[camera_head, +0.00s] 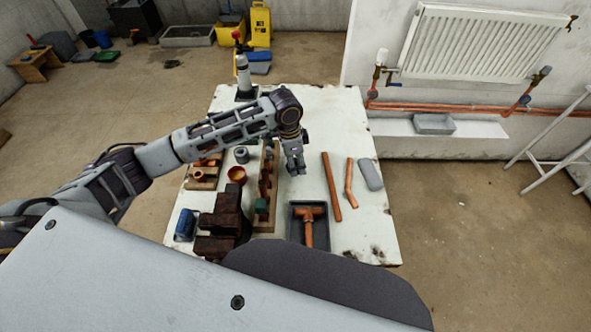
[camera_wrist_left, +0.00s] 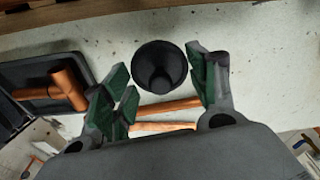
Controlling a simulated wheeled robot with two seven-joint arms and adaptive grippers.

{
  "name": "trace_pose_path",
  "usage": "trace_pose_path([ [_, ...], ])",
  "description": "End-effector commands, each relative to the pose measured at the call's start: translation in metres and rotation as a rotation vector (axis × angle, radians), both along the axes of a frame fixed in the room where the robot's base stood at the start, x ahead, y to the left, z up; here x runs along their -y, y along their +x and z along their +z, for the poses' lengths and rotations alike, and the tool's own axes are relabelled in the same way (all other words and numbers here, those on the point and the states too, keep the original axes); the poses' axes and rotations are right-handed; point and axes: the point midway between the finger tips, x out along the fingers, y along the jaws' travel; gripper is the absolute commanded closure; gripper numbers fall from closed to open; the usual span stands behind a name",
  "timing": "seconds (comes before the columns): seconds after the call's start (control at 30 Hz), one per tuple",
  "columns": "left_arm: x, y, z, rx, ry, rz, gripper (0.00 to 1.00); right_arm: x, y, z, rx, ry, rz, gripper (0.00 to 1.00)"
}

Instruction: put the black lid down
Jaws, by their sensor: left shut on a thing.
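The black lid (camera_wrist_left: 148,52), round with a dark recessed centre, sits between the fingers of my left gripper in the left wrist view. My left gripper (camera_wrist_left: 165,85) is shut on it. In the head view my left gripper (camera_head: 294,168) points down over the middle of the white worn table (camera_head: 345,110); I cannot make out the lid there. The lid's height over the table is hard to judge. My right gripper is not in view.
Right of the gripper lie two copper pipes (camera_head: 331,187) and a grey pad (camera_head: 370,174). A dark tray (camera_head: 294,236) holds a copper tee. A wooden rack (camera_head: 274,164) of fittings, a red-brown cup (camera_head: 237,174) and rusty blocks (camera_head: 222,222) stand left. The table's far right is bare.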

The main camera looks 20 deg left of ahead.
Motion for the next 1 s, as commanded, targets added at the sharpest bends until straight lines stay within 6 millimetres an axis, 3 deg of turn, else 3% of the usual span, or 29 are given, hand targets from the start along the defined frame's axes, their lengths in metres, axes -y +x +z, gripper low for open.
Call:
trace_pose_path([
  [0.43, 0.000, -0.001, -0.045, -0.002, 0.001, 0.001, 0.54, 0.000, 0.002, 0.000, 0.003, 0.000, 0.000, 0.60],
  [0.93, 0.000, -0.001, -0.051, -0.001, 0.000, 0.000, 0.54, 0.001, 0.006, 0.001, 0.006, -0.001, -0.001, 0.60],
  [0.97, 0.000, 0.000, -0.051, -0.001, 0.000, 0.000, 0.40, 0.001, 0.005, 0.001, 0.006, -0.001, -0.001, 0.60],
  [1.0, 0.000, 0.000, -0.051, 0.000, 0.000, -0.001, 0.35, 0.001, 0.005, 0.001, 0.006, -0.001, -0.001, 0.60],
])
